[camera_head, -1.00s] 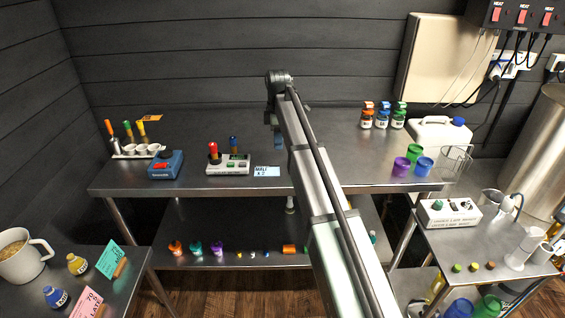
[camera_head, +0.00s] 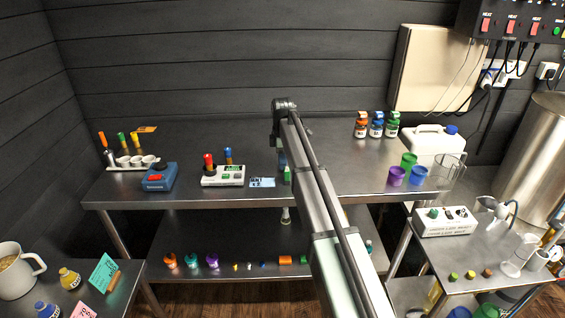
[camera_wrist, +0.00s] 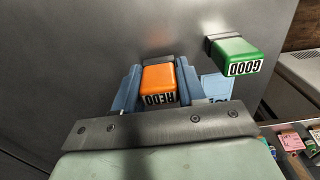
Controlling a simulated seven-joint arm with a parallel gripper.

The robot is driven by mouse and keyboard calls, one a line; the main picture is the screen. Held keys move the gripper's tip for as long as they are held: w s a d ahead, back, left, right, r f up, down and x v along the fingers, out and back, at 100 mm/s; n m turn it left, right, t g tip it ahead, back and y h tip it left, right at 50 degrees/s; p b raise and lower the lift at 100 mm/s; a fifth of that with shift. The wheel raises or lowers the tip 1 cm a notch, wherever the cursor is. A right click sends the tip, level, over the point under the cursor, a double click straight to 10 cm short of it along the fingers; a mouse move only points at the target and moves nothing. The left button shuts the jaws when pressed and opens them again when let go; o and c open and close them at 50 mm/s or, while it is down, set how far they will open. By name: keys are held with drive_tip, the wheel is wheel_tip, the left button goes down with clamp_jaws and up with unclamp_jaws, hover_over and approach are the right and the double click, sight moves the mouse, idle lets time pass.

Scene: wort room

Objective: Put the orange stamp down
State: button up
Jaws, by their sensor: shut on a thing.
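The orange stamp (camera_wrist: 159,80), with REDO on its end face and a dark foot, sits between the blue fingers of my gripper (camera_wrist: 160,88) in the wrist view. My gripper is shut on it. I cannot tell whether its foot touches the steel bench. A green stamp (camera_wrist: 235,57), marked GOOD, stands to the right of my gripper, apart from it; it also shows in the head view (camera_head: 287,175) beside my arm. In the head view the arm hides the orange stamp and most of the gripper.
The steel bench (camera_head: 330,160) is bare behind the arm. A pale blue card (camera_head: 262,183) lies left of the green stamp. A white box with coloured knobs (camera_head: 223,176) and a blue box (camera_head: 160,177) stand farther left. Cups (camera_head: 397,176) and bottles (camera_head: 377,126) are at right.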

drive_tip(key=shift+f, duration=0.5)
drive_tip(key=o, duration=0.8)
drive_tip(key=shift+f, duration=0.15)
drive_tip(key=shift+o, duration=0.2)
wheel_tip(320, 180, up, 12)
drive_tip(key=shift+r, duration=0.15)
